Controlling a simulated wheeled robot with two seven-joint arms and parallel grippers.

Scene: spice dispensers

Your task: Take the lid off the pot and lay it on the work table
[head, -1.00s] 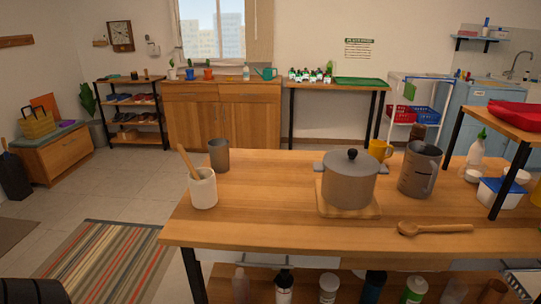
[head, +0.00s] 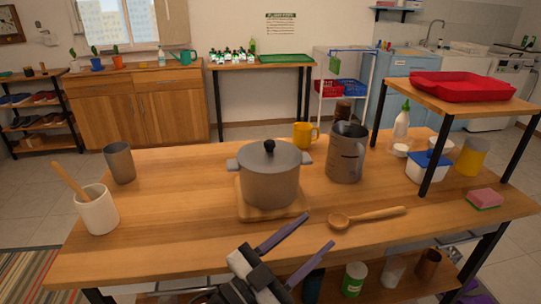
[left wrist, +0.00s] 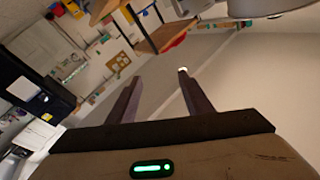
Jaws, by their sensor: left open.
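The grey pot (head: 270,182) stands on a wooden board (head: 246,207) near the middle of the work table (head: 180,215). Its grey lid (head: 262,156) with a black knob (head: 269,146) sits on top of it. My left gripper (head: 307,235) is in front of the pot at the table's front edge, apart from it, with its two purple-grey fingers spread and nothing between them. The left wrist view shows the same fingers (left wrist: 155,85) open and empty, facing the room; the pot is not recognisable there. My right gripper is not in view.
A wooden spoon (head: 365,216) lies right of the pot. A grey pitcher (head: 346,155) and yellow mug (head: 304,134) stand behind it. A white crock (head: 97,210) and grey cup (head: 120,163) are at left. The table between crock and pot is clear.

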